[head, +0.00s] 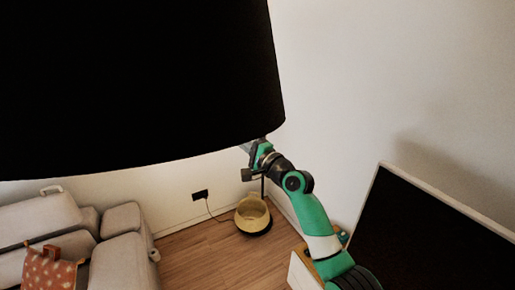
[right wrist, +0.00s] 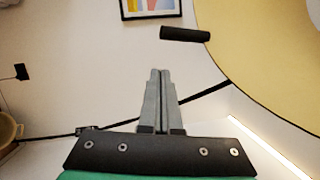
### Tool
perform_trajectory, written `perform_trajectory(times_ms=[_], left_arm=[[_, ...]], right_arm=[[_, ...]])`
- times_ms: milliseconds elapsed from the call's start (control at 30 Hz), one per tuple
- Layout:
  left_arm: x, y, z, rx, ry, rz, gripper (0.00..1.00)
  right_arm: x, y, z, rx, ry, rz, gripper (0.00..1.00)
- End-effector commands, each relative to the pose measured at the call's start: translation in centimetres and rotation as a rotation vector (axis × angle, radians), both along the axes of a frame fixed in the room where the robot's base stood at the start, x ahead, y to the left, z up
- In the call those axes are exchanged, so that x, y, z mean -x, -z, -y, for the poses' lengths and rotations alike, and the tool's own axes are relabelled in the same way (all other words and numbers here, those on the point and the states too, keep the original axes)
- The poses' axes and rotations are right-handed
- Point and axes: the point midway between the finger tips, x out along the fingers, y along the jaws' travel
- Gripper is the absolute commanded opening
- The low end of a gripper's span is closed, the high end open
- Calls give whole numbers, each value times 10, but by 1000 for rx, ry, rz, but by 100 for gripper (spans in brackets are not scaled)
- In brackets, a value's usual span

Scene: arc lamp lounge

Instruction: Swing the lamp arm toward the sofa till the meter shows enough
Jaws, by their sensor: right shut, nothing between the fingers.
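A large black lampshade (head: 140,80) fills the upper left of the head view. In the right wrist view its pale yellow inside (right wrist: 275,50) shows at upper right, with a short black handle (right wrist: 185,34) at its rim. My right gripper (right wrist: 159,75) is shut and empty, its tips below and left of the handle and apart from it. In the head view the right gripper (head: 252,172) is just under the shade's lower right edge, partly hidden. The grey sofa (head: 125,255) is at lower left. I see no meter. My left gripper is not in view.
A yellow basket (head: 252,213) stands on the wooden floor, near a black wall socket (head: 200,195) with a cable. A dark screen-like panel (head: 430,230) is at lower right. An orange patterned cushion (head: 48,270) lies on the sofa. A framed picture (right wrist: 150,8) hangs on the wall.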

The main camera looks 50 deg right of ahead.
Motion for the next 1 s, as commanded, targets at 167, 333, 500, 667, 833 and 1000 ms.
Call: perform_trajectory(times_ms=[167, 333, 500, 667, 833, 1000], left_arm=[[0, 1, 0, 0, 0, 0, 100], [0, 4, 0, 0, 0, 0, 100], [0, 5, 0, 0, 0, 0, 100], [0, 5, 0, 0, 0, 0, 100], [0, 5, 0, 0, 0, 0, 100], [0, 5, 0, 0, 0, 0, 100]], right_arm=[[32, 7, -7, 0, 2, 1, 0], [57, 10, -14, 1, 1, 0, 0], [69, 11, -18, 0, 1, 0, 0], [71, 11, -18, -1, 1, -1, 0], [71, 11, -18, -1, 1, 0, 0], [71, 10, -18, -1, 1, 0, 0]])
